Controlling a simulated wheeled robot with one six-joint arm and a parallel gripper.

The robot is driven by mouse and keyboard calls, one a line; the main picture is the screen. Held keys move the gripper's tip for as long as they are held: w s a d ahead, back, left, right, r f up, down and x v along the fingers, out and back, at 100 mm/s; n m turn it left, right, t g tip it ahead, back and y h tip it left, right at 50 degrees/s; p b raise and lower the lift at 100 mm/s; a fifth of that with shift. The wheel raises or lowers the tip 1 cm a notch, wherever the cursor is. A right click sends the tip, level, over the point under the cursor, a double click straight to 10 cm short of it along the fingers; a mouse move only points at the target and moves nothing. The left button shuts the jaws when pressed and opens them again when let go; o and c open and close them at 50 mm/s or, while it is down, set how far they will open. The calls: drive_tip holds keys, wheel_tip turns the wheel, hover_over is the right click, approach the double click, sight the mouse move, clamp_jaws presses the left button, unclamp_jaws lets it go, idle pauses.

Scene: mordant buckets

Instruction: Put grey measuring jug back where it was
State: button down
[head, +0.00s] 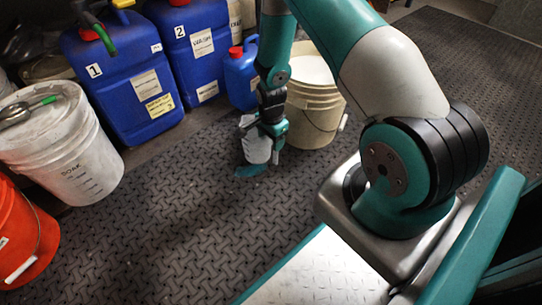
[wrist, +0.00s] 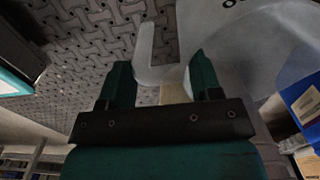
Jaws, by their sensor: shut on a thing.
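The grey measuring jug (head: 256,147) hangs below my gripper (head: 272,124) in the head view, over the dark floor just left of the cream bucket. In the wrist view, my gripper (wrist: 161,75) is shut on the jug's pale handle (wrist: 147,66), which lies between the two teal fingers. The jug's body (wrist: 228,22) fills the upper right there, partly cut off by the frame. I cannot tell whether the jug's base touches the floor.
The cream bucket (head: 314,112) stands close right of the jug. Blue canisters (head: 128,85) line the back. A white bucket (head: 75,150) with a green-handled tool on its lid and an orange bucket (head: 22,240) stand left. A small teal thing (head: 251,170) shows below the jug. The middle floor is clear.

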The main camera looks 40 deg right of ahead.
wheel_tip(320, 180, down, 5)
drive_tip(key=b, duration=0.2)
drive_tip(key=shift+f+b, duration=0.2)
drive_tip(key=shift+b, duration=0.15)
drive_tip(key=shift+c, duration=1.5)
unclamp_jaws()
drive_tip(key=shift+f, duration=0.15)
